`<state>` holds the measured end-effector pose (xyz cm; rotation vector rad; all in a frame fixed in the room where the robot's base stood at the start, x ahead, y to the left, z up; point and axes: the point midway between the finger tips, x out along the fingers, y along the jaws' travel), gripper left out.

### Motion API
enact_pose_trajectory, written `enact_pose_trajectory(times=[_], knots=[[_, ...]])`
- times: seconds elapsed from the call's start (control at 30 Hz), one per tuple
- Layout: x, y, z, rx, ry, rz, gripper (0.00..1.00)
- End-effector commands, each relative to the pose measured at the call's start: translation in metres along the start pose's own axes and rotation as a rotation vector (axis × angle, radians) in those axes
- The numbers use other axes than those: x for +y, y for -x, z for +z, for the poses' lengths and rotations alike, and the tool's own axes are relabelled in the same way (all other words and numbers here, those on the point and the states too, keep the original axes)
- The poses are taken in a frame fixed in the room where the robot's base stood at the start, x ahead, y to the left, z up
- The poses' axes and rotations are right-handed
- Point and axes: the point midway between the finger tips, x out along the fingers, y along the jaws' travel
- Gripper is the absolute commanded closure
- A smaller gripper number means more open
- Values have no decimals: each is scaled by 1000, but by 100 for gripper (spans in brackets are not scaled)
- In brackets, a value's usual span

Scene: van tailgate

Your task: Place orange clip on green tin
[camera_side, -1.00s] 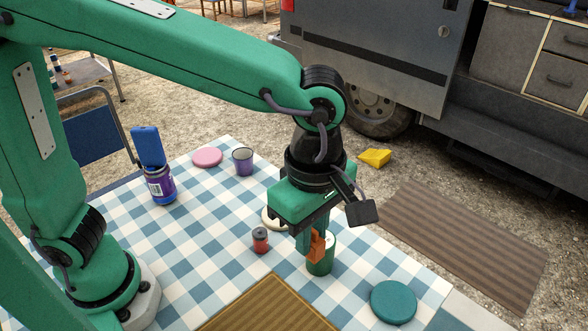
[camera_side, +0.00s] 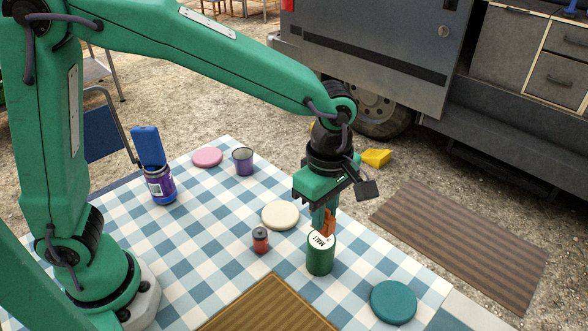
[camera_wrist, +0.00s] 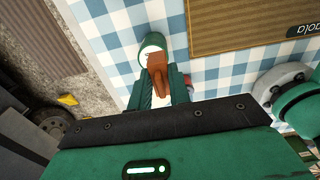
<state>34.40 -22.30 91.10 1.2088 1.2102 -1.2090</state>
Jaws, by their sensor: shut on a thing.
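The green tin (camera_side: 320,258) stands upright on the checked cloth, with a white lid marked "MALT". It also shows in the wrist view (camera_wrist: 152,43), partly covered by the clip. My gripper (camera_side: 324,220) is shut on the orange clip (camera_side: 328,223) and points down over the tin's far side. The clip's lower end is at or just above the lid; I cannot tell whether it touches. In the wrist view the clip (camera_wrist: 157,66) lies between the fingers and overlaps the lid's edge.
A small red jar (camera_side: 260,240) and a cream disc (camera_side: 280,215) are left of the tin. A teal disc (camera_side: 393,302) is to its right, and a brown mat (camera_side: 268,308) lies in front. A purple jar (camera_side: 160,186) with a blue thing on top, a purple cup (camera_side: 243,162) and a pink disc (camera_side: 207,157) stand farther back.

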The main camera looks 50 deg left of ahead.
Motion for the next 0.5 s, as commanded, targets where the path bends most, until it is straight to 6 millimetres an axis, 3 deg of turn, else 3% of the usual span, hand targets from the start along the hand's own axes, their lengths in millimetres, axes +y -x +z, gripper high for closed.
enact_pose_trajectory(times=[0.2, 0.5], knots=[[15, -10, -8, 0, 0, 0, 100], [16, -16, -9, 1, -1, -1, 100]])
